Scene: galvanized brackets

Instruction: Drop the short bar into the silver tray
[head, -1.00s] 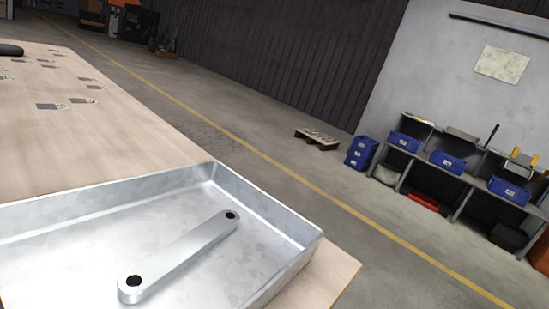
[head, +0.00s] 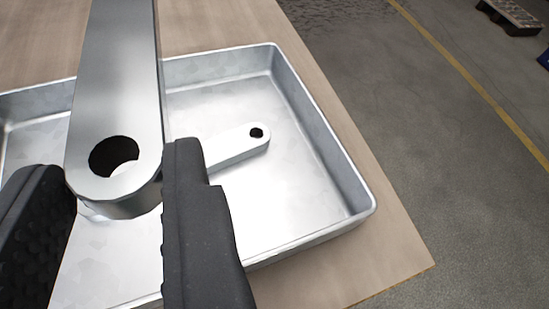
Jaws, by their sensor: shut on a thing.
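My gripper (head: 116,170) has its two black fingers on either side of a silver bar (head: 118,60) with a round hole near its rounded end. The bar runs up out of the top of the head view, so its full length is hidden. The silver tray (head: 290,195) lies below and behind the held bar, which appears above the tray floor. Another silver bar (head: 240,146) with a hole lies inside the tray, its near part hidden behind my right finger and the held bar.
The tray sits on a wooden table (head: 215,22), whose edge runs down the right. Beyond it is grey floor with a yellow line (head: 455,66). A pallet (head: 512,14) shows at the top right. The right part of the tray floor is clear.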

